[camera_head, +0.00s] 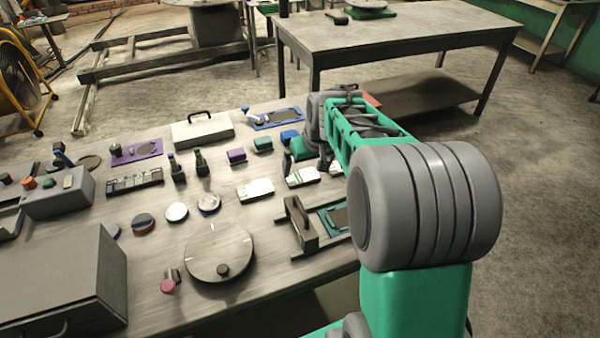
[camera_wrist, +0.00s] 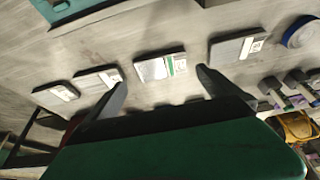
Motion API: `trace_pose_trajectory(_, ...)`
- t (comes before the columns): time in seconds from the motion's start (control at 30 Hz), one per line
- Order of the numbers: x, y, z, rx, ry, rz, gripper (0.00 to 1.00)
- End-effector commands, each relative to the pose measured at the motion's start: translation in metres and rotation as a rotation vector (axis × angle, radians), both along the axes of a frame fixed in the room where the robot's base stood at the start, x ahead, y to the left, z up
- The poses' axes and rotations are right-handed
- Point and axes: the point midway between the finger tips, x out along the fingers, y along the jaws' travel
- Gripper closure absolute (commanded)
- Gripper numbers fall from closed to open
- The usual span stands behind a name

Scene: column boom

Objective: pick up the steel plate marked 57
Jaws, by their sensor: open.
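Several flat steel plates with white labels lie in a row on the bench. In the wrist view one plate with a green-striped label (camera_wrist: 160,68) lies between and beyond my open fingertips. Another plate (camera_wrist: 238,47) lies to its right, and two more plates (camera_wrist: 97,79) (camera_wrist: 55,93) lie to its left. I cannot read the numbers, so I cannot tell which is marked 57. In the head view two plates (camera_head: 255,190) (camera_head: 302,177) show; my arm hides others. My gripper (camera_head: 307,163) is open and empty, low over the row; it also shows in the wrist view (camera_wrist: 161,74).
A teal tray (camera_wrist: 100,5) and a wooden-looking fixture (camera_head: 300,220) are close to the row. A round turntable (camera_head: 220,253), small discs (camera_head: 177,212), dark bottles (camera_head: 201,165) and purple and green blocks (camera_head: 236,156) share the bench. A grey box (camera_head: 60,280) stands front left.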

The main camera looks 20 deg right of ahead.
Motion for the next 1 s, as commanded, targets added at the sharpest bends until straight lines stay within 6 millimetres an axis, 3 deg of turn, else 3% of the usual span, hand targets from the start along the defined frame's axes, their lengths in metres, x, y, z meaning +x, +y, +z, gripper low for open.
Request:
trace_pose_trajectory(0.3,0.019,0.001,-0.048,0.001,0.004,0.001,0.0)
trace_pose_trajectory(0.57,0.022,0.0,-0.054,-0.001,0.0,-0.001,0.0)
trace_pose_trajectory(1.0,0.022,0.0,-0.053,0.0,0.0,-0.001,0.35)
